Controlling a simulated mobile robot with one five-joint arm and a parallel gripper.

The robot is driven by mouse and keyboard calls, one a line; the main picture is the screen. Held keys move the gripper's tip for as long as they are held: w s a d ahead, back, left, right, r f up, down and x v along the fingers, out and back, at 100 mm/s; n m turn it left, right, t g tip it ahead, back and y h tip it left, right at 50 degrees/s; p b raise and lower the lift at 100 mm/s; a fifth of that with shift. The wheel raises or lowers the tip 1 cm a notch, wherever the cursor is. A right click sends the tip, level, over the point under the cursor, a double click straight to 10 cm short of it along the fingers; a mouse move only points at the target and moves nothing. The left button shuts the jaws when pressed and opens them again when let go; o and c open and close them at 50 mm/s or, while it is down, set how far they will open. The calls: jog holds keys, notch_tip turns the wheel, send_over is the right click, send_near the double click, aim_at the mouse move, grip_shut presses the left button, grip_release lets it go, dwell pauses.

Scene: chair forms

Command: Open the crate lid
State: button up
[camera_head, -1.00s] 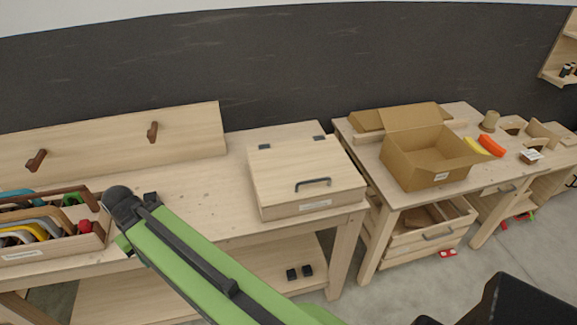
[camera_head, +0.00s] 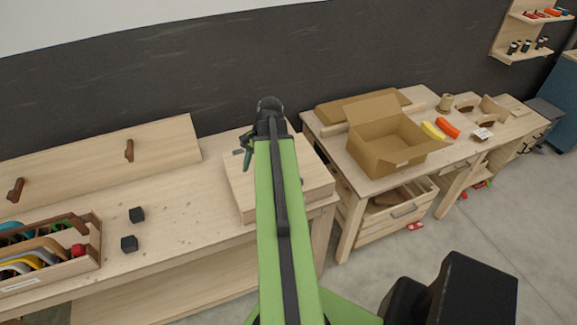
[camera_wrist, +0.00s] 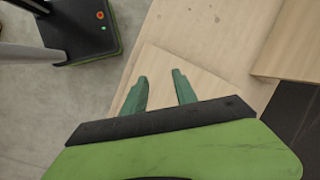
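The crate (camera_head: 247,215) is a low, pale wooden box on the right end of the workbench. Its flat lid (camera_head: 236,180) is shut. My green arm crosses over the crate in the head view and hides its middle and most of the dark handle (camera_head: 301,181). My gripper (camera_head: 243,158) hangs over the lid's back left part. In the wrist view, the two green fingers of my gripper (camera_wrist: 160,78) are spread apart with nothing between them. A pale panel, apparently the lid (camera_wrist: 168,68), lies below them; the handle is not visible there.
Two black cubes (camera_head: 137,214) and a tool tray (camera_head: 85,264) are on the bench to the left. A board with pegs (camera_head: 165,145) stands along the back. An open cardboard box (camera_head: 385,160) is on the right bench. Bench space left of the crate is clear.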

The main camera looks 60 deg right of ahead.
jog(key=s+d+r+m+t+p, duration=0.2)
jog(key=s+d+r+m+p, duration=0.35)
jog(key=s+d, duration=0.8)
jog(key=shift+m, duration=0.85)
jog(key=b+x, duration=0.5)
jog(key=s+b+x, duration=0.1)
jog(key=b+x, duration=0.4)
jog(key=b, duration=0.1)
jog(key=b+x, duration=0.5)
jog(key=b, duration=0.1)
jog(key=shift+s+a+f, duration=0.15)
jog(key=shift+a+f, duration=0.25)
jog(key=shift+f, duration=0.05)
jog(key=shift+w+a+f+b, duration=0.1)
jog(key=shift+w+f+b, duration=0.1)
jog(key=shift+b, duration=0.2)
jog(key=c, duration=0.7)
grip_shut()
jog(key=shift+s+a, duration=0.1)
